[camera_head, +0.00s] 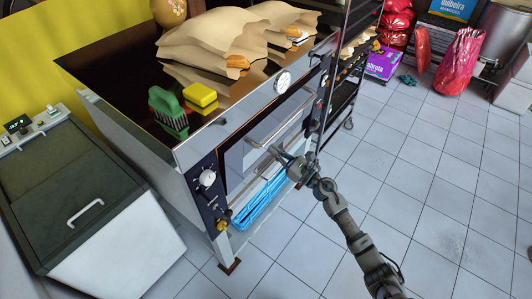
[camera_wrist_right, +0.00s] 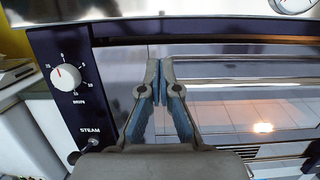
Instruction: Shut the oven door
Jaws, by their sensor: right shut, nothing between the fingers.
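The oven (camera_head: 130,140) is a steel deck unit with a dark top. Its glass-fronted door (camera_head: 238,158) has a long metal bar handle (camera_head: 280,117) and stands close to upright in the front; I cannot tell whether it is fully flush. The wrist view shows the door (camera_wrist_right: 215,110) and the handle bar (camera_wrist_right: 265,82) close up, with a dark strip above. My right gripper (camera_head: 275,151) is shut and empty, in front of the door by the handle's near end. Its fingertips (camera_wrist_right: 159,68) overlap the door there; contact cannot be told. My left gripper is out of view.
A control panel with a white knob (camera_head: 208,178) is left of the door. Blue trays (camera_head: 260,203) lie below. Paper bags (camera_head: 210,40), a green brush (camera_head: 168,108) and a yellow sponge (camera_head: 200,94) rest on top.

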